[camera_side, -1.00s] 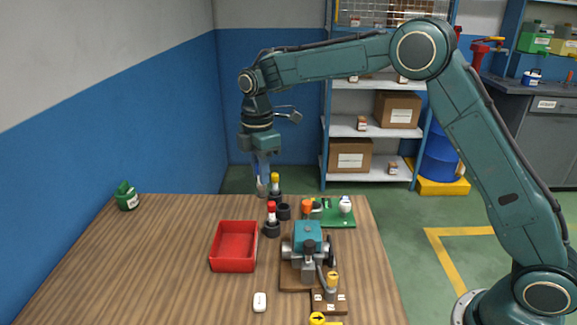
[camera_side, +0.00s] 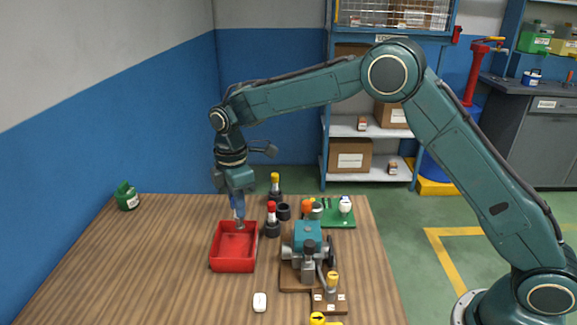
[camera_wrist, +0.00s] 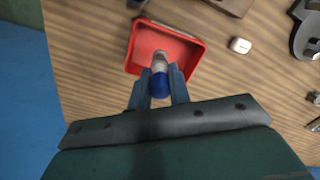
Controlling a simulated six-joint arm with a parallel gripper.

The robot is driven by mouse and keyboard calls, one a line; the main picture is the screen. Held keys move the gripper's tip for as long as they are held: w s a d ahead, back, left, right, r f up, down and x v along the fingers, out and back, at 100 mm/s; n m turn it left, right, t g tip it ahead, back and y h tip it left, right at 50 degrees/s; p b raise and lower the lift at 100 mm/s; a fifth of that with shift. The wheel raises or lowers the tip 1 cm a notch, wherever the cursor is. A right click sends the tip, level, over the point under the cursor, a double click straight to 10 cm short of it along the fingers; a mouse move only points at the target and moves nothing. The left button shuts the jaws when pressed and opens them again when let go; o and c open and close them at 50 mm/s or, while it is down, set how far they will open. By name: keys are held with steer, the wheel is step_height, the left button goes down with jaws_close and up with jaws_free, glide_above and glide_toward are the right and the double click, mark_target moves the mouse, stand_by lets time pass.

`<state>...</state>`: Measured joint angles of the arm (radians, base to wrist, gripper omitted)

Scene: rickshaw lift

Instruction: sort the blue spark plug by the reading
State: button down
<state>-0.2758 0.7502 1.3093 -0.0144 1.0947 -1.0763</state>
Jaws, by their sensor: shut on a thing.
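My gripper (camera_side: 238,212) is shut on the blue spark plug (camera_wrist: 160,82), which shows between the fingers in the wrist view with its blue end toward the camera and its pale end pointing down. The plug hangs over the red tray (camera_side: 233,265), near its far edge in the side view. The tray also shows in the wrist view (camera_wrist: 198,62) and looks empty. I cannot tell whether the plug's lower end touches the tray floor. A teal device with grey fittings (camera_side: 307,237) stands right of the tray. No reading is legible.
A red-topped plug (camera_side: 271,211) and a yellow-topped plug (camera_side: 275,182) stand in dark holders right of the tray. A green board (camera_side: 338,215) lies behind the device. A small white object (camera_side: 260,302) lies in front. The table's left side is mostly clear.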

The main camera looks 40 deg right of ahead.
steer(key=shift+f, duration=2.2)
steer(key=c, duration=1.2)
jaws_free()
steer(key=shift+c, duration=0.2)
steer(key=shift+r, duration=0.1)
step_height(320, 180, up, 14)
steer(key=shift+w+f, duration=0.1)
steer(key=shift+f, duration=0.1)
